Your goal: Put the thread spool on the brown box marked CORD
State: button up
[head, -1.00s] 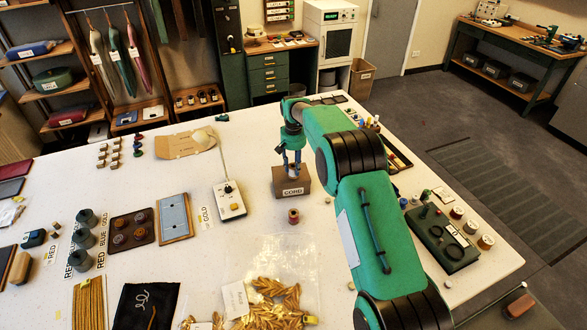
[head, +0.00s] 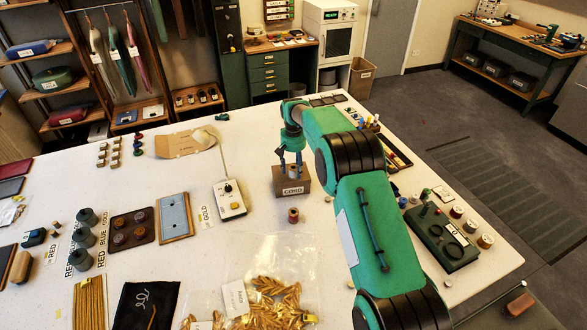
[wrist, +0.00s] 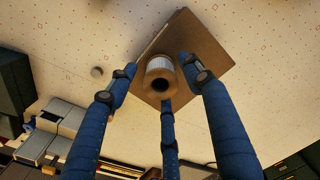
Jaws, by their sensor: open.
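The brown box marked CORD (head: 292,187) stands on the white table. A thread spool with pale thread and brown ends (head: 293,171) stands upright on its top. In the wrist view the spool (wrist: 159,65) is over the box top (wrist: 205,50), with its hollow end facing the camera. My gripper (head: 291,160) is just above the box with its fingers spread around the spool. In the wrist view the blue fingers (wrist: 158,72) appear apart from the spool, with gaps at the sides.
Another, reddish-brown spool (head: 293,216) stands on the table in front of the box. A white switch box (head: 229,199) lies to the left. A bag of gold pieces (head: 272,295) lies nearer.

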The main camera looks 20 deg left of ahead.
jog(key=shift+r, duration=0.15)
notch_tip(320, 180, up, 12)
jog(key=shift+b, duration=0.45)
dwell(0.7)
